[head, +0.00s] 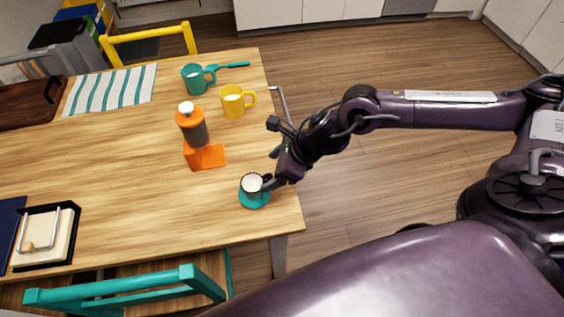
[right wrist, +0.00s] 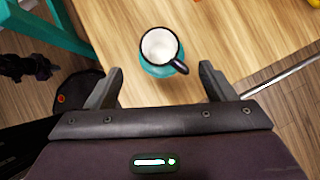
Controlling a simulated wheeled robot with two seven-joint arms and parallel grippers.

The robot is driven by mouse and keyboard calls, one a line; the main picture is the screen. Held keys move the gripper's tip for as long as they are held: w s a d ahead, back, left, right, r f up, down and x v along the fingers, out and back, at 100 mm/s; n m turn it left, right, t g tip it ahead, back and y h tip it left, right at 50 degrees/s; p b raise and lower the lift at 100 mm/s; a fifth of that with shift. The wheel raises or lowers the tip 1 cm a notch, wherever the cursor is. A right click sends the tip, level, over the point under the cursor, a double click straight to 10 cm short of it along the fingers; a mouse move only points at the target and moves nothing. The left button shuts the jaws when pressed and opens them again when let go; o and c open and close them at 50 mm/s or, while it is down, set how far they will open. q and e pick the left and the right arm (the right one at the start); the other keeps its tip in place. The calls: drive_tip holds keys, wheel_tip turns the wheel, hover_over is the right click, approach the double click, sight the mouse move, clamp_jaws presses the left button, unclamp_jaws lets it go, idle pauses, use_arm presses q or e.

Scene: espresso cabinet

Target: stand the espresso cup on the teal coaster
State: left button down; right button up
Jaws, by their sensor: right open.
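The espresso cup (head: 252,185), white inside with a dark rim and handle, stands upright on the teal coaster (head: 256,204) near the table's right edge. In the right wrist view the cup (right wrist: 159,46) lies just beyond the fingertips, its dark handle pointing to the lower right. The teal coaster (right wrist: 153,70) shows beneath it. My right gripper (head: 273,184) is beside the cup on its right. In the right wrist view my right gripper (right wrist: 160,85) has its fingers wide apart with nothing between them.
A teal mug (head: 194,80) and a yellow mug (head: 233,102) stand farther back. A teal chair (head: 130,289) is at the front, a yellow chair (head: 150,38) behind. The table's middle left is clear.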

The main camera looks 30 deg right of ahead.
drive_tip(key=shift+v, duration=2.1)
drive_tip(key=shift+s, duration=0.1)
